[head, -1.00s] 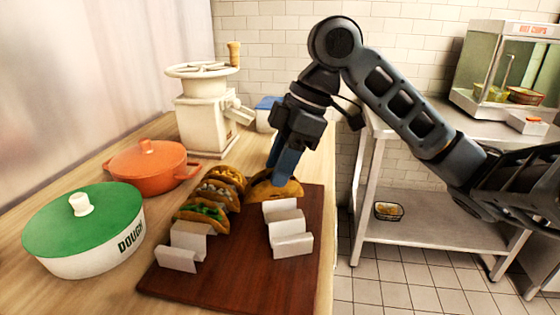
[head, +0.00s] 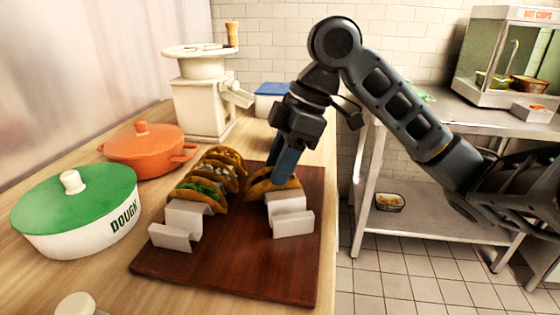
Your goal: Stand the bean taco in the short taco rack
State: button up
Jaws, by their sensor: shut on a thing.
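My gripper (head: 283,178) points down and is shut on a yellow-shelled folded taco (head: 262,187), taken to be the bean taco. Its filling is mostly hidden by the fingers. The taco is upright at the far end of the short white taco rack (head: 291,222), on the right of the dark red board. The rack's front fold hides the taco's lower edge, so I cannot tell whether it rests in a slot or is just behind or above it. A longer white rack (head: 172,237) on the left holds several tacos (head: 205,190) in a row.
The board (head: 230,272) has bare room in front and between the racks. A green-lidded dough pot (head: 78,205), an orange pot (head: 145,150) and a cream grinder (head: 203,100) stand left and behind. The counter ends just right of the board; a steel shelf (head: 440,220) stands beyond.

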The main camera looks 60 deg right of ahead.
jog(key=o, duration=1.1)
jog(key=shift+o, duration=0.2)
jog(key=p+v, duration=0.1)
jog(key=v, duration=0.6)
jog(key=shift+r, duration=0.35)
jog(key=shift+s+d, duration=0.1)
jog(key=shift+s, duration=0.05)
